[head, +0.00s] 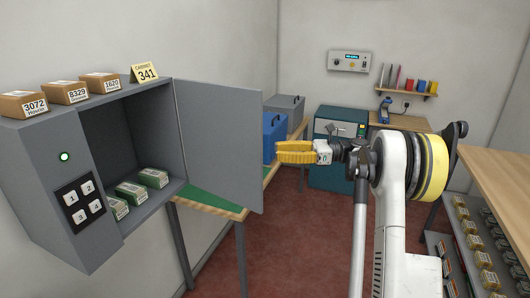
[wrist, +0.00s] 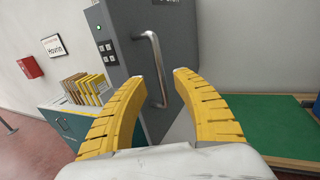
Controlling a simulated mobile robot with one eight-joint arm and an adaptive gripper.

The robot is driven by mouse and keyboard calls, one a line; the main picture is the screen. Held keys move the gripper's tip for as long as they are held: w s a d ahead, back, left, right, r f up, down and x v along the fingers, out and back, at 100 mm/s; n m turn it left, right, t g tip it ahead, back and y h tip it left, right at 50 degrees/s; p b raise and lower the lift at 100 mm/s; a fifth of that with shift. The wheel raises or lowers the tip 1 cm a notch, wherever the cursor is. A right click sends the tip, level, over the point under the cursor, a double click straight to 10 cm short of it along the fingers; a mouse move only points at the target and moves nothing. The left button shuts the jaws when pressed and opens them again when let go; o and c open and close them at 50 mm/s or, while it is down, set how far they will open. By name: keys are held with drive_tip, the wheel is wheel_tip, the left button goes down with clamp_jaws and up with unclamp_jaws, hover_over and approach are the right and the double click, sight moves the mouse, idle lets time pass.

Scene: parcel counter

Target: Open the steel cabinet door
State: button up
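The grey steel cabinet (head: 45,185) is on the left in the head view. Its door (head: 218,140) stands wide open, swung out to the right, with the inside showing. My gripper (head: 280,151) is just right of the door's free edge, fingers pointing left. In the wrist view, a silver bar handle (wrist: 152,50) stands upright on the door's grey outer face (wrist: 182,40). The yellow fingers of my gripper (wrist: 157,78) are apart, with the handle's lower part showing between their tips. Whether they touch it cannot be told. The handle is hidden in the head view.
Labelled boxes (head: 70,92) and a yellow number sign (head: 145,72) sit on top of the cabinet. Banded bundles (head: 132,192) lie inside. A green-topped bench (head: 213,202) stands below the door. Wooden shelving (head: 495,175) is at right; red floor (head: 300,235) is open between.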

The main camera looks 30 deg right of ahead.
drive_tip(key=v, duration=0.6)
idle(0.4)
